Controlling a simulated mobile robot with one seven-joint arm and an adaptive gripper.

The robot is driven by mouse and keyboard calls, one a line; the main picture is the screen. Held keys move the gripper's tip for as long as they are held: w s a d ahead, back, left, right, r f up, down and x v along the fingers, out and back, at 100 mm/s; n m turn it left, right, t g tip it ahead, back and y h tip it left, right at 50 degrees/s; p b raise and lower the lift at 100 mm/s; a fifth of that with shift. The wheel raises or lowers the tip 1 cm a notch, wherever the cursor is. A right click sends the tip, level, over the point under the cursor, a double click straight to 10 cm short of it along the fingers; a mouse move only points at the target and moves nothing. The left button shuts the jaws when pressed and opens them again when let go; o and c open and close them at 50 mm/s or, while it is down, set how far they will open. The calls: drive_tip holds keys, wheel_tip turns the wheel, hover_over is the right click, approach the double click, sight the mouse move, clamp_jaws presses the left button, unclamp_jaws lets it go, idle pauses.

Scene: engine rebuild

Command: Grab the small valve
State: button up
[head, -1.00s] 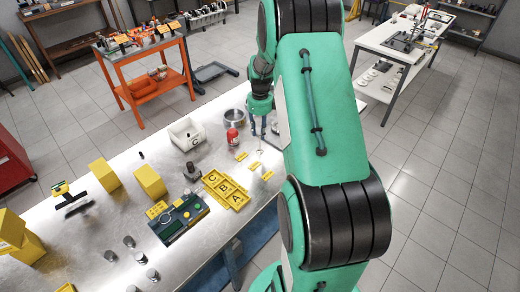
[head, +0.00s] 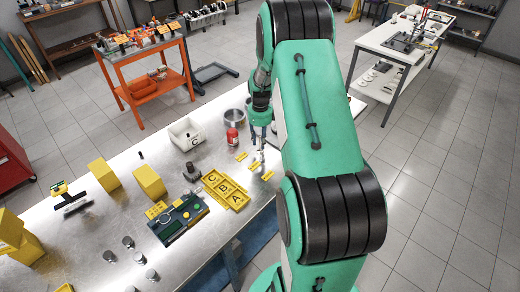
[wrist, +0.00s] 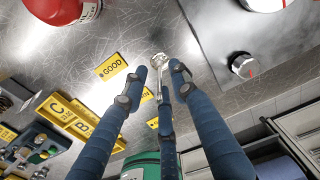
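A small metal valve (wrist: 159,61) with a round head and thin stem shows between the fingertips in the wrist view. My gripper (wrist: 160,80) has three blue fingers with dark tips, spread apart around the valve's place in the picture; I cannot tell whether any finger touches it. In the head view my gripper (head: 262,136) points down over the right part of the metal workbench, close to the small pale metal parts, partly hidden by my arm.
A yellow GOOD label (wrist: 111,67) lies left of the fingers. A red can (head: 232,138), a white bin (head: 187,134) and a yellow A-B-C tray (head: 226,190) stand on the workbench (head: 120,215). A grey plate with a knob (wrist: 243,65) is at the right in the wrist view.

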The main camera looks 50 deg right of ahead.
drive_tip(key=shift+f, duration=1.25)
clamp_jaws()
